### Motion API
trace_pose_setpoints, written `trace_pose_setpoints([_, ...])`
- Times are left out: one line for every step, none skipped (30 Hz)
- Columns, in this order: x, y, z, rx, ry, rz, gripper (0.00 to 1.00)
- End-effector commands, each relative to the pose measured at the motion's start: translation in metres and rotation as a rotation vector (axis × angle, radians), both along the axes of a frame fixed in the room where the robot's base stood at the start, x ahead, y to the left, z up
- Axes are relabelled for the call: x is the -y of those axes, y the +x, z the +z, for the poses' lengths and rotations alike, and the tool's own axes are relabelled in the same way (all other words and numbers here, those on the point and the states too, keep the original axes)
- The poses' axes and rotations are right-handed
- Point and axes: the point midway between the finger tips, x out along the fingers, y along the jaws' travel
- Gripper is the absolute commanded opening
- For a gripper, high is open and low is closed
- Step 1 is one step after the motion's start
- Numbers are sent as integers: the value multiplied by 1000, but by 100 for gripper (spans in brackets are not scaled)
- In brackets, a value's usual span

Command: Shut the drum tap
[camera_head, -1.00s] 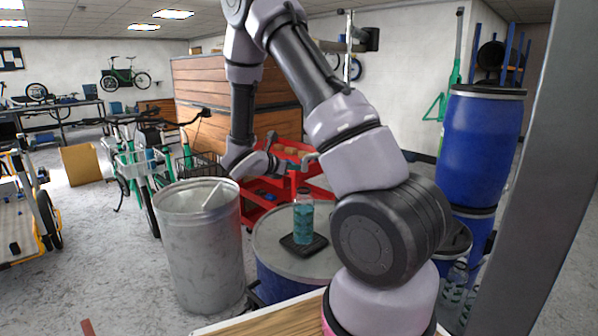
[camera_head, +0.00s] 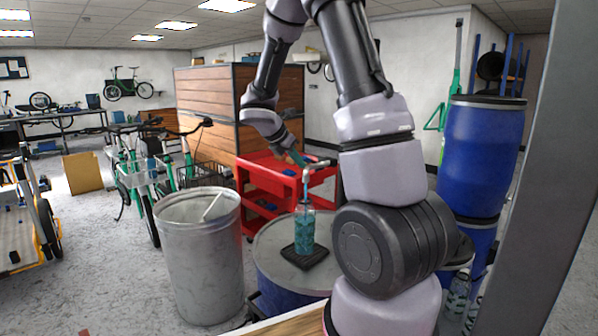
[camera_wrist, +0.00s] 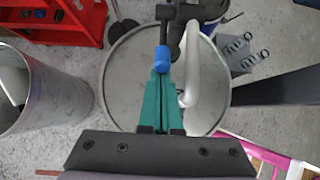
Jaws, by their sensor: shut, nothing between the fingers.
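The drum (camera_head: 275,262), blue with a grey top, stands in the middle of the head view; its round top (camera_wrist: 122,90) fills the middle of the wrist view. A black tap lever with a blue tip (camera_wrist: 163,57) shows above it, beside a pale curved pipe (camera_wrist: 193,75). In the head view my gripper (camera_head: 297,158) is above the bottle.
A grey metal bin (camera_head: 200,265) stands left of the drum. A red cart (camera_head: 262,187) is behind it. Stacked blue barrels (camera_head: 480,155) stand at right, and green bikes (camera_head: 140,175) at left. The floor between bikes and bin is mostly clear.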

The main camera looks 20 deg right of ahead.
Motion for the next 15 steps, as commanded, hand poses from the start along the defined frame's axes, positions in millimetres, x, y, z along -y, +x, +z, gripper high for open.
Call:
trace_pose_setpoints([4,1,8,-7,44,-8,0])
trace_pose_setpoints([5,1,11,-16,71,-9,0])
trace_pose_setpoints([7,2,15,-29,105,-9,0])
trace_pose_setpoints([7,2,18,-39,133,-10,0])
trace_pose_setpoints([8,3,21,-48,159,-9,0])
trace_pose_setpoints([10,3,24,-62,195,-9,0])
trace_pose_setpoints([11,3,27,-72,222,-10,0])
trace_pose_setpoints([12,4,30,-81,248,-10,0])
trace_pose_setpoints([14,4,33,-95,283,-9,0])
trace_pose_setpoints([16,5,36,-103,308,-10,0])
trace_pose_setpoints([17,5,38,-114,334,-10,0])
trace_pose_setpoints([18,6,41,-126,367,-8,0])
trace_pose_setpoints([20,6,43,-136,391,-10,0])
trace_pose_setpoints([21,7,46,-144,415,-9,0])
trace_pose_setpoints([22,7,48,-156,445,-9,0])
